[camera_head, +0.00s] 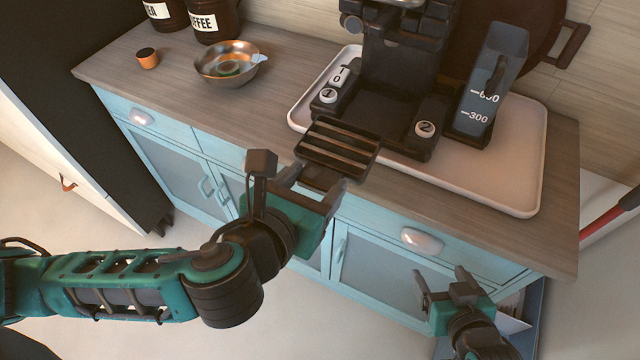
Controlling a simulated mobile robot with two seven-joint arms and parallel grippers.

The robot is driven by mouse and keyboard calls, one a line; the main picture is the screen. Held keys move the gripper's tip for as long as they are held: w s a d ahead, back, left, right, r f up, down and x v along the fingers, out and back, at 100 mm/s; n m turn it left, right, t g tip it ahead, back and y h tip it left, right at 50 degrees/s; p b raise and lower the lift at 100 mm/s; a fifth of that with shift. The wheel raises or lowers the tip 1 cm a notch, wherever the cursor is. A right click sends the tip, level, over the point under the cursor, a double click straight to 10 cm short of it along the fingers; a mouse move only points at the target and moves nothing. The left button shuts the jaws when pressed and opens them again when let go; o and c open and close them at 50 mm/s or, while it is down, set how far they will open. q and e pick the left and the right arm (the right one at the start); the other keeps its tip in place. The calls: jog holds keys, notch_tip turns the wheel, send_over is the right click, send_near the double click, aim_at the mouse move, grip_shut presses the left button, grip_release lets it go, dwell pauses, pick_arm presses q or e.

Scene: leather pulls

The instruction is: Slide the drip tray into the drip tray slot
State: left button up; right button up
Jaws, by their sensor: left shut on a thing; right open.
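The drip tray (338,148) is a dark rectangular tray with light brown slats. My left gripper (318,180) is shut on its near side and holds it in front of the coffee machine, over the front rim of the white tray. The black coffee machine (405,60) stands on the white tray. The drip tray slot (397,135) appears to be the low opening at the machine's base, between the knobs marked 1 and 2; the drip tray is just left of and in front of it, partly covering that side. My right gripper (448,284) is open and empty, low in front of the cabinet.
The white tray (520,190) has a raised rim. A water tank (490,85) stands right of the machine. A metal bowl (228,65), a small orange-topped cup (147,58) and dark canisters (212,18) are at the left. The counter (280,90) between bowl and tray is clear.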

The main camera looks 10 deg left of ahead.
aim_at(339, 165)
pick_arm(q)
jog(key=shift+s+d, duration=0.25)
jog(key=shift+d, duration=0.2)
jog(key=shift+x, duration=3.75)
jog(key=shift+w+d, duration=0.5)
jog(key=shift+w, duration=1)
jog(key=shift+w+d, duration=0.5)
jog(key=shift+w, duration=1.05)
jog(key=shift+w+d, duration=0.45)
jog(key=shift+w, duration=1.05)
jog(key=shift+f, duration=0.55)
jog(key=o, duration=1.5)
